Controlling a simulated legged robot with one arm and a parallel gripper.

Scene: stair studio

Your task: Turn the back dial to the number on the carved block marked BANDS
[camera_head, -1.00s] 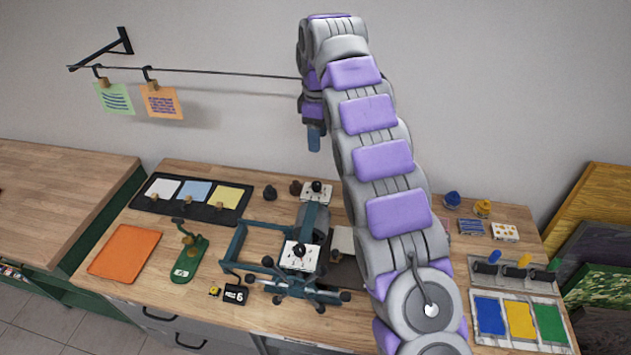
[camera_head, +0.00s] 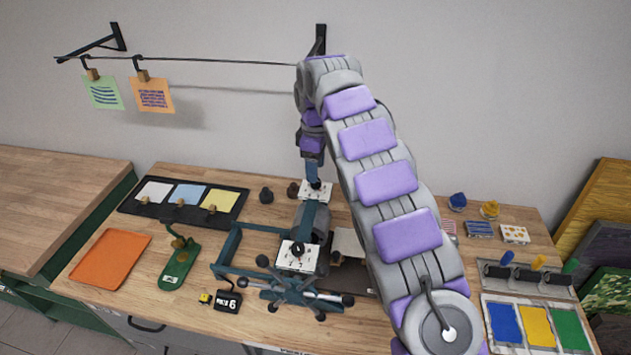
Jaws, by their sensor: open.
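The back dial (camera_head: 303,191) is a white plate with small marks on the far end of the dark press (camera_head: 229,250). Its knob is mostly hidden behind my gripper (camera_head: 314,183), which points down right over the plate; I cannot tell whether it touches. The jaws are too small to make out clearly, and nothing shows held. A front dial (camera_head: 297,257), a white plate with a dark knob, sits nearer on the press. A striped blue block (camera_head: 480,230) and a white block with orange marks (camera_head: 514,234) lie at the back right; no word is readable on them.
A small black sign (camera_head: 228,302) shows a 6 at the front. A green stand (camera_head: 178,265), an orange sheet (camera_head: 110,259) and a black tray (camera_head: 183,221) lie on the left. Paint trays (camera_head: 535,326) are at the right. My arm hides the middle right of the bench.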

